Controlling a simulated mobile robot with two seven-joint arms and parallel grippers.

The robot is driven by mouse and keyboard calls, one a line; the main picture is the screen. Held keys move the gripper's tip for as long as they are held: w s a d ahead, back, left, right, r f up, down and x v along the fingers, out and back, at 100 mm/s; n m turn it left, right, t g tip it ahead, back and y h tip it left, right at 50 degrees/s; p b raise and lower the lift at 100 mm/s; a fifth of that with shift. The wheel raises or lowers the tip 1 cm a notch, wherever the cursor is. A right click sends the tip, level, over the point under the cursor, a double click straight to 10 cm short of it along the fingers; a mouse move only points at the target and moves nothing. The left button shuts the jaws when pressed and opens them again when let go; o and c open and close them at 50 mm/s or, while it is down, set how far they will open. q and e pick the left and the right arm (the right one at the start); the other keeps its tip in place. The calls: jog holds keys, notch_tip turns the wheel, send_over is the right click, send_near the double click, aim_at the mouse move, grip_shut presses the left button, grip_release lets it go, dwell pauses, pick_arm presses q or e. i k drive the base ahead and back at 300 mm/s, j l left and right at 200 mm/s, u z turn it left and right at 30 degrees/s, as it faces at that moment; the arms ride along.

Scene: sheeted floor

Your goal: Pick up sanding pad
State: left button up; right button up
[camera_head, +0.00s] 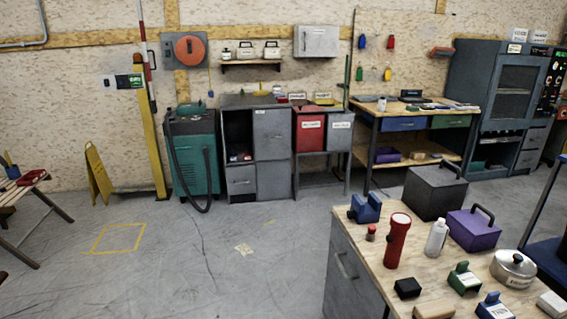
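Neither of my grippers shows in the head view. No item is clearly marked as the sanding pad. Two small blocks on the near workbench (352,238) could be it: a black block (407,288) near the bench's left edge, and a tan block (434,309) just right of and nearer than it, partly cut by the bottom of the picture. Both lie on the wooden top with nothing holding them.
The near bench also holds a red flashlight (397,240), a white bottle (436,238), a lidded pot (512,267), a purple box (473,230) and several clamp-like tools. Open floor (190,270) lies left of it. A yellow sign (98,174) stands by the wall.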

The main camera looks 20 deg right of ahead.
aim_at(409, 288)
jog(key=i+z, duration=0.2)
jog(key=z, duration=0.15)
jog(key=i+j+z, duration=0.1)
jog(key=z, duration=0.25)
jog(key=i+j+z, duration=0.15)
jog(key=z, duration=0.2)
jog(key=i+j+z, duration=0.25)
jog(key=z, duration=0.15)
jog(key=i+j+z, duration=0.6)
jog(key=j, duration=0.15)
jog(key=j+z, duration=0.2)
jog(key=j, duration=0.15)
jog(key=i+j+z, duration=0.15)
jog(key=j, duration=0.25)
